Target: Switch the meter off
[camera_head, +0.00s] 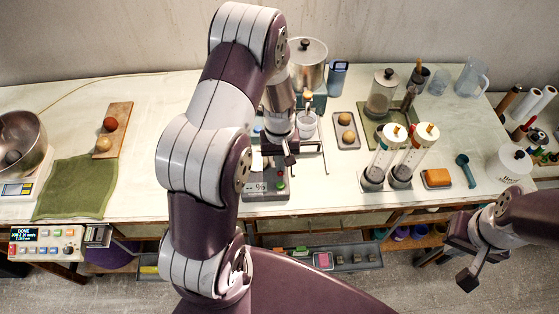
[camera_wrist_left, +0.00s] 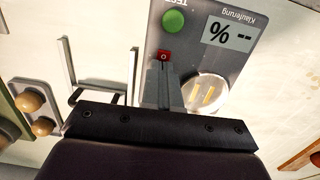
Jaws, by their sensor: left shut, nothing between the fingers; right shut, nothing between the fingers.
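The meter (camera_head: 266,190) is a grey box on the table in front of my left arm, with a display, a green button and a red button. In the left wrist view its panel (camera_wrist_left: 205,55) is upside down, and the display (camera_wrist_left: 230,32) shows "% --". The green button (camera_wrist_left: 173,21) is clear. My left gripper (camera_head: 290,160) is shut and empty above the meter. In the left wrist view its fingertips (camera_wrist_left: 165,66) are at the red button (camera_wrist_left: 164,55); I cannot tell whether they touch it. My right gripper (camera_head: 468,278) is shut and empty, off the table's front right.
A cup (camera_head: 306,124) and a thin metal frame (camera_head: 318,160) stand close to the meter. Two tall cylinders (camera_head: 382,160) stand to the right, with an orange sponge (camera_head: 437,178) beside them. A green cloth (camera_head: 75,188) and a control box (camera_head: 48,243) are at the left.

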